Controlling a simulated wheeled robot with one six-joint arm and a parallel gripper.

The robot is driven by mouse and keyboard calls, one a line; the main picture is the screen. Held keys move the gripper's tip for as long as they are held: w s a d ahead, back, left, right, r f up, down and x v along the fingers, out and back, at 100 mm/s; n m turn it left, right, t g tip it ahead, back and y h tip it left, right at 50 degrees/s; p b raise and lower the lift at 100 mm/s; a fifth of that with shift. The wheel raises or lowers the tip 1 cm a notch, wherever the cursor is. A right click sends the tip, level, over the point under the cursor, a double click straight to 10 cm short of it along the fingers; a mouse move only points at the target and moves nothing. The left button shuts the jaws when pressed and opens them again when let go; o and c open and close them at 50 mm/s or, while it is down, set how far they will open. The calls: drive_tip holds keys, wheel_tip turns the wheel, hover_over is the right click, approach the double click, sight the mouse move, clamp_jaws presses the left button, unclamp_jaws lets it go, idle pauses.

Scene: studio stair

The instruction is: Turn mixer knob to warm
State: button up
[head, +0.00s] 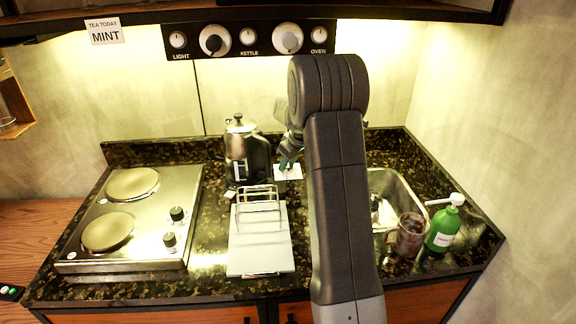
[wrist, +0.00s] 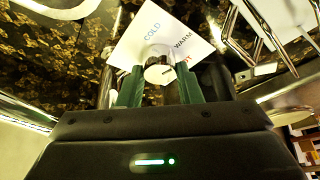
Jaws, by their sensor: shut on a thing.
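The mixer knob (wrist: 160,73) is a small pale round knob on a white card (wrist: 130,48) printed COLD, WARM and, in red and partly hidden, what looks like HOT. A short dark mark shows on the knob's face, towards the WARM and red lettering; its exact setting is hard to tell. My gripper (wrist: 158,88) has green fingers on both sides of the knob and is shut on it. In the head view my gripper (head: 287,163) reaches down to the card (head: 294,173) on the counter behind the rack; the knob is mostly hidden there.
A kettle (head: 247,150) stands just left of my gripper, and a wire rack (head: 260,202) stands in front. The sink (head: 385,183), a glass mug (head: 408,236) and a green bottle (head: 443,230) are at the right. A two-plate hob (head: 150,200) is at the left.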

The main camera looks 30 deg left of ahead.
idle(0.3)
drive_tip(key=o, duration=1)
drive_tip(key=b+v, duration=0.1)
drive_tip(key=v, duration=0.6)
drive_tip(key=shift+d+r, duration=0.15)
drive_tip(key=shift+r, duration=0.05)
drive_tip(key=shift+f, duration=0.1)
